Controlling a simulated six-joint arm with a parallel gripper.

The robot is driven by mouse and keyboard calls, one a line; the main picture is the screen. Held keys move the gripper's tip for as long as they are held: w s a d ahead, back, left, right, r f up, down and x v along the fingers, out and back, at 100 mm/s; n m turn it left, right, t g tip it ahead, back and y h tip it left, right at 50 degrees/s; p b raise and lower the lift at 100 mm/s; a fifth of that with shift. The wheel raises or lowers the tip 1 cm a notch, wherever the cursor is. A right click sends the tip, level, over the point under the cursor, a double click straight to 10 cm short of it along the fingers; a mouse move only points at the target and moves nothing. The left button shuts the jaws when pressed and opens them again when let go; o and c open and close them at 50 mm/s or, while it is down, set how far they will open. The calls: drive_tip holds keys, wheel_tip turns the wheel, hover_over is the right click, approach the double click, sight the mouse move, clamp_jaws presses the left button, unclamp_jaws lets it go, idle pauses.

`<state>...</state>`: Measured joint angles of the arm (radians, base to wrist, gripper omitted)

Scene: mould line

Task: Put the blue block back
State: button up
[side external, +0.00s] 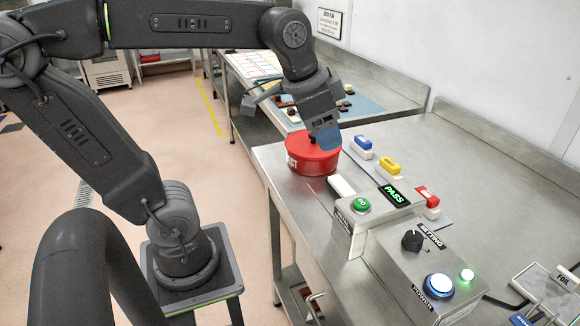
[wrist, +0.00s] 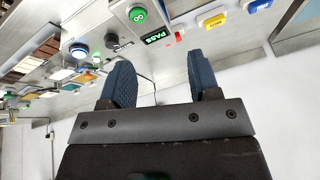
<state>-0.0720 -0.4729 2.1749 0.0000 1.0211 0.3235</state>
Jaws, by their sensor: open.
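The blue block (side external: 363,142) sits on a white base at the far end of a row on the steel table. It also shows at the top edge of the wrist view (wrist: 257,4). My gripper (side external: 326,137) is above the red pot (side external: 312,158), to the left of the blue block and apart from it. In the wrist view its two blue fingers (wrist: 160,78) are spread with nothing between them. The fingers hide part of the pot's top in the side view.
A yellow block (side external: 390,164) and a red block (side external: 428,195) continue the row. A white piece (side external: 341,186) lies near a green GO button (side external: 361,204) and a lit PASS sign (side external: 394,196). A control box (side external: 425,262) stands in front.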

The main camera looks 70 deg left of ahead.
drive_tip(key=s+d+f+n, duration=0.2)
drive_tip(key=s+f, duration=0.3)
drive_tip(key=s, duration=0.2)
drive_tip(key=shift+f+n+t, duration=0.25)
drive_tip(key=shift+n+t, duration=0.15)
idle(1.5)
